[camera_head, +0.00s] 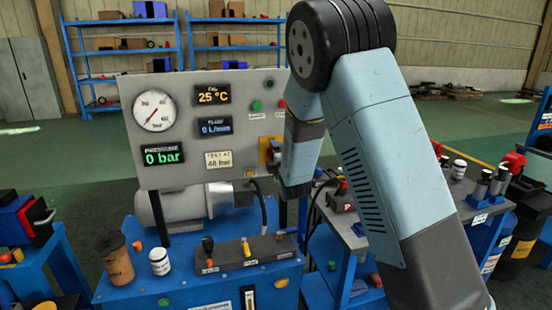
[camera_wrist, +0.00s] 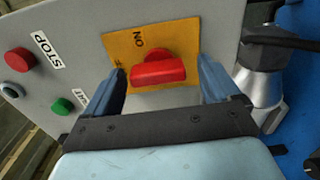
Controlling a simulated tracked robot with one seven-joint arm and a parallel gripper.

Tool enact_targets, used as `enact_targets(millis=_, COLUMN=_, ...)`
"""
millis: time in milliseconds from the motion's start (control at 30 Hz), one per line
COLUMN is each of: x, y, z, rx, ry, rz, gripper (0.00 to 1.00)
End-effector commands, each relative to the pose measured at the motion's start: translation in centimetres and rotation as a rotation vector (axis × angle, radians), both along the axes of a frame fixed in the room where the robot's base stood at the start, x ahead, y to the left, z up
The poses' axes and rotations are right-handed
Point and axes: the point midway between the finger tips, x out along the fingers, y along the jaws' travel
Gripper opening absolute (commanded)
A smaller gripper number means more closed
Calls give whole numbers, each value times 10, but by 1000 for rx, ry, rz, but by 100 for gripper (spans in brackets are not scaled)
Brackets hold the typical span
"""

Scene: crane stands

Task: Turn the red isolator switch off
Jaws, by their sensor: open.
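The red isolator switch (camera_wrist: 158,70) sits on a yellow plate (camera_wrist: 170,38) on the grey panel. In the wrist view its grip bar lies roughly crosswise. An "ON" label shows upside down above it; a small mark at the plate's left edge is partly hidden by a finger. In the head view the yellow plate (camera_head: 264,153) shows just left of my gripper (camera_head: 273,154), which hides most of the switch.
A red STOP button (camera_wrist: 20,60) and a green button (camera_wrist: 62,106) are on the same panel. In the head view, valve levers (camera_head: 246,250), a brown cup (camera_head: 116,262) and a white jar (camera_head: 160,262) stand below.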

Motion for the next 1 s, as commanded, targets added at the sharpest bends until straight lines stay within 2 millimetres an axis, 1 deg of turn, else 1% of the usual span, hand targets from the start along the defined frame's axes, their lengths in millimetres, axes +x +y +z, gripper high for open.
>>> enact_targets(millis=167, x=-3, y=-1, z=0, rx=1, ry=0, rz=-1, gripper=89)
enact_targets(millis=267, x=-12, y=-4, z=1, rx=1, ry=-1, rz=-1, gripper=89)
enact_targets(millis=367, x=-28, y=-8, z=1, rx=1, ry=0, rz=0, gripper=89)
enact_targets(millis=700, x=-92, y=-27, z=0, rx=2, ry=2, rz=-1, gripper=89)
enact_targets(millis=900, x=-119, y=-35, z=-1, rx=0, ry=2, rz=0, gripper=89)
enact_targets(millis=1000, x=-127, y=-37, z=-1, rx=0, ry=0, rz=1, gripper=89)
